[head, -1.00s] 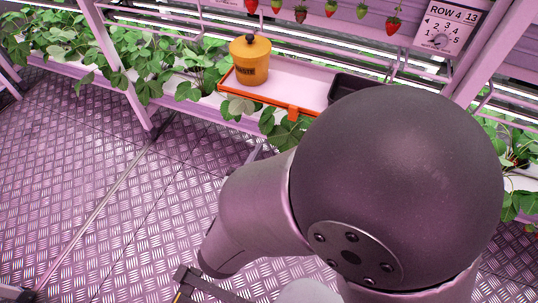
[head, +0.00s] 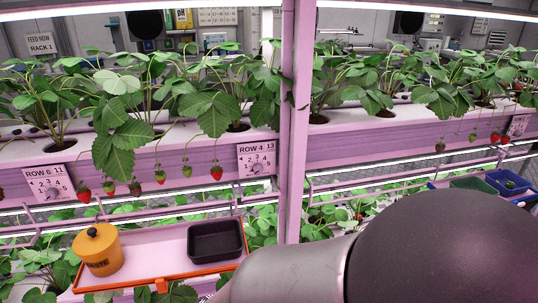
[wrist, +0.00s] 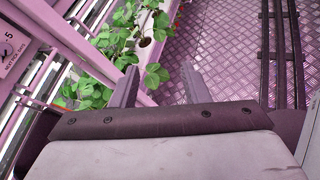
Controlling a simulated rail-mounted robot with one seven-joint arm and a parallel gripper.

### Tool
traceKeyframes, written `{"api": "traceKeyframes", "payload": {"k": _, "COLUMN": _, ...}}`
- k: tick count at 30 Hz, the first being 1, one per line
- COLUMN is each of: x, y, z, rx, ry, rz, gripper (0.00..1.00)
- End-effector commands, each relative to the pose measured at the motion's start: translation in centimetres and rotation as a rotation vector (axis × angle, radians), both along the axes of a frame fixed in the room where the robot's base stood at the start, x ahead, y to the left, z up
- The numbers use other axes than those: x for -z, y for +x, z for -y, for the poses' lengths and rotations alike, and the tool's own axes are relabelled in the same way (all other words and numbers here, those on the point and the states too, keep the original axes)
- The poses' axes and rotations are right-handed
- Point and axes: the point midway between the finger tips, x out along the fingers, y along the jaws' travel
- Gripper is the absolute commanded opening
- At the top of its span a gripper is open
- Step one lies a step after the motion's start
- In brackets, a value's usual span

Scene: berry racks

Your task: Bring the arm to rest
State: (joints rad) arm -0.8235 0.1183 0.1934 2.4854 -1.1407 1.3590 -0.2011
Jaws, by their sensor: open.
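My arm (head: 440,250) fills the lower right of the head view, with its large dark rounded joint in front of the rack. My gripper is outside the head view. In the wrist view my gripper (wrist: 160,68) is open, its two grey fingers apart with nothing held between them. Beyond the fingers are strawberry leaves (wrist: 155,75), a pink rack edge and the metal floor (wrist: 225,50). I cannot tell whether the fingers touch any leaf.
An orange-rimmed tray (head: 150,277) holds an orange waste pot (head: 98,250) and a black bin (head: 215,241). A pink post (head: 295,120) stands mid-view. Berries hang from the upper planter. Blue and green bins (head: 508,182) sit at right. Dark rails (wrist: 282,50) cross the floor.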

Motion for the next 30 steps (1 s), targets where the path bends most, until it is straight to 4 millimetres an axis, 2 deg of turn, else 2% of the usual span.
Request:
{"api": "traceKeyframes", "payload": {"k": 1, "x": -3.0, "y": -0.8, "z": 3.9, "rx": 0.209, "ry": 0.118, "rz": -0.011, "gripper": 0.42}}
{"api": "traceKeyframes", "payload": {"k": 3, "x": -4.2, "y": -2.9, "z": 7.7, "rx": 0.499, "ry": 0.305, "rz": -0.018, "gripper": 0.42}}
{"api": "traceKeyframes", "payload": {"k": 4, "x": -4.7, "y": -3.8, "z": 8.8, "rx": 0.621, "ry": 0.388, "rz": -0.012, "gripper": 0.42}}
{"api": "traceKeyframes", "payload": {"k": 6, "x": -5.9, "y": -5.8, "z": 10.4, "rx": 0.891, "ry": 0.59, "rz": 0.021, "gripper": 0.42}}
{"api": "traceKeyframes", "payload": {"k": 8, "x": -7.1, "y": -6.9, "z": 10.9, "rx": 1.1, "ry": 0.759, "rz": 0.066, "gripper": 0.42}}
{"api": "traceKeyframes", "payload": {"k": 12, "x": -9.8, "y": -7.5, "z": 10.8, "rx": 1.467, "ry": 1.089, "rz": 0.196, "gripper": 0.42}}
{"api": "traceKeyframes", "payload": {"k": 15, "x": -11.2, "y": -7.1, "z": 10.6, "rx": 1.617, "ry": 1.242, "rz": 0.271, "gripper": 0.42}}
{"api": "traceKeyframes", "payload": {"k": 18, "x": -11.7, "y": -6.8, "z": 10.6, "rx": 1.687, "ry": 1.317, "rz": 0.31, "gripper": 0.42}}
{"api": "traceKeyframes", "payload": {"k": 30, "x": -11.6, "y": -6.8, "z": 10.5, "rx": 1.702, "ry": 1.331, "rz": 0.315, "gripper": 0.42}}
